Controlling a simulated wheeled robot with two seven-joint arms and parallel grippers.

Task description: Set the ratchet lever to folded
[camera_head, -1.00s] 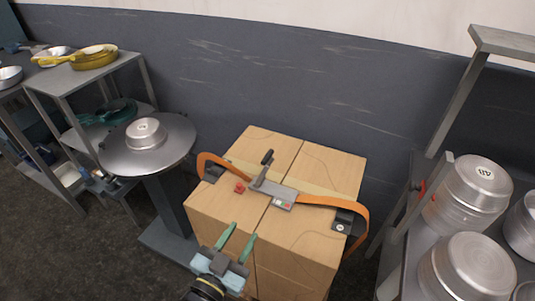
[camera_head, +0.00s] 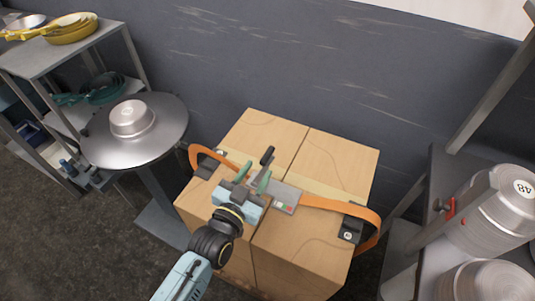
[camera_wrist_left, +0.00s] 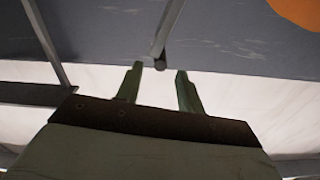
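The ratchet (camera_head: 285,195) is a grey metal buckle on an orange strap (camera_head: 325,203) across the top of the wooden boxes. Its lever (camera_head: 267,155) has a dark grip and stands raised, tilted up from the buckle. My left gripper (camera_head: 254,176) is over the boxes, with its green fingers close to the lever and partly hiding its base. In the left wrist view the fingers (camera_wrist_left: 160,82) are apart with nothing between them. A grey bar end (camera_wrist_left: 161,60) lies just beyond the gap; I cannot tell surely whether it is the lever. My right gripper is not in view.
A shelf (camera_head: 75,60) with yellow and green pans stands farther left. The wall is close behind.

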